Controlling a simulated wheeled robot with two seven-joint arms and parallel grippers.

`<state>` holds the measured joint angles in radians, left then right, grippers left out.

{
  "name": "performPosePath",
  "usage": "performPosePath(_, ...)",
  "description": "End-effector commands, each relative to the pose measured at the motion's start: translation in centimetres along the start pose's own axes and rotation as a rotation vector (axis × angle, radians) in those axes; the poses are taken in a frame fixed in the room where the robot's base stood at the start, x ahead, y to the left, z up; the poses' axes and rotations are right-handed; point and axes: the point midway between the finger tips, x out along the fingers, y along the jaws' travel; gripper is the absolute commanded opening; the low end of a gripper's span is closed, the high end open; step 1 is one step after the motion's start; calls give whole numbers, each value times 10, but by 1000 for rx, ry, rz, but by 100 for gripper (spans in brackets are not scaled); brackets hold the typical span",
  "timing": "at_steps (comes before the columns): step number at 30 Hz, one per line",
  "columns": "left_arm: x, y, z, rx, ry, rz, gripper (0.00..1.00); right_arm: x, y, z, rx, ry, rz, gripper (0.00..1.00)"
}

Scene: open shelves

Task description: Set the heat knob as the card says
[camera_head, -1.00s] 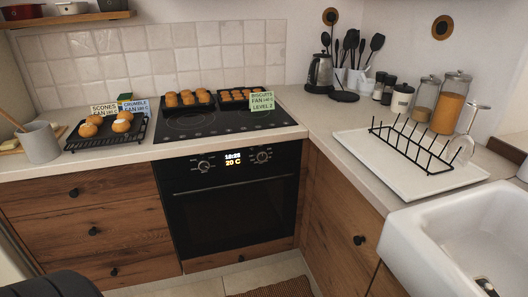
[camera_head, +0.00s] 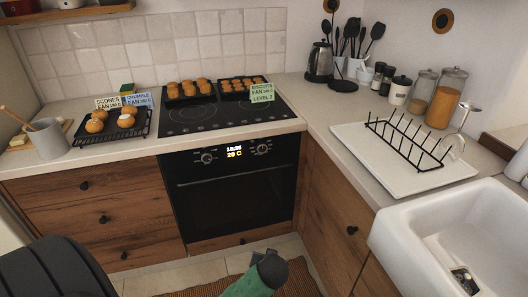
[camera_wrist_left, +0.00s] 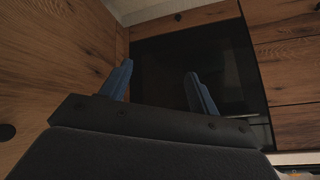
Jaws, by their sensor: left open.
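The black oven (camera_head: 235,200) has two round knobs, a left one (camera_head: 207,157) and a right one (camera_head: 262,150), beside a lit display (camera_head: 234,152) reading 20 C. Which knob sets heat is not readable. A green card (camera_head: 262,92) reads BISCUITS, FAN, LEVEL 2. A SCONES card (camera_head: 109,103) and a blue CRUMBLE card (camera_head: 139,100) also say FAN; their temperatures are too small to read surely. My left gripper (camera_wrist_left: 159,68) is open and empty, facing the dark oven door (camera_wrist_left: 170,60) in the wrist view. My right gripper is not in view.
Biscuit trays (camera_head: 188,98) stand on the hob. Scones (camera_head: 97,121) sit on a black rack beside a grey crock (camera_head: 48,138). A dish rack (camera_head: 400,140) and white sink (camera_head: 450,235) lie right. The floor before the oven is partly covered by a rug (camera_head: 195,290).

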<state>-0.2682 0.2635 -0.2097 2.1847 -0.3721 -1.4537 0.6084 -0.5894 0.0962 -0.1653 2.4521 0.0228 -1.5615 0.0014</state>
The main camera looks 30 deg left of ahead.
Motion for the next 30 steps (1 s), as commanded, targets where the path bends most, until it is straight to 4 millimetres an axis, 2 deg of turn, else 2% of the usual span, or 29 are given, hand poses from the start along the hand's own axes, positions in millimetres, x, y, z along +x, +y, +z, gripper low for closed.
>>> performPosePath(1, 14, -3, -24, -40, 49, -39, 61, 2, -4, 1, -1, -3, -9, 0)
performPosePath(3, 31, -7, -55, -107, 123, -88, 61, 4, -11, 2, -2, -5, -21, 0)
performPosePath(9, 68, -24, -152, -295, 367, -198, 61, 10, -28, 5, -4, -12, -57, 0)
performPosePath(15, 86, -48, -250, -457, 624, -251, 61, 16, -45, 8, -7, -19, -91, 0)
performPosePath(18, 90, -60, -288, -514, 729, -259, 61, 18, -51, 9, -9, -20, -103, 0)
performPosePath(22, 91, -70, -322, -561, 823, -258, 61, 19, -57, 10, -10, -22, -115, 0)
performPosePath(30, 96, -81, -347, -584, 875, -254, 61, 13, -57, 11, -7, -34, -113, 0)
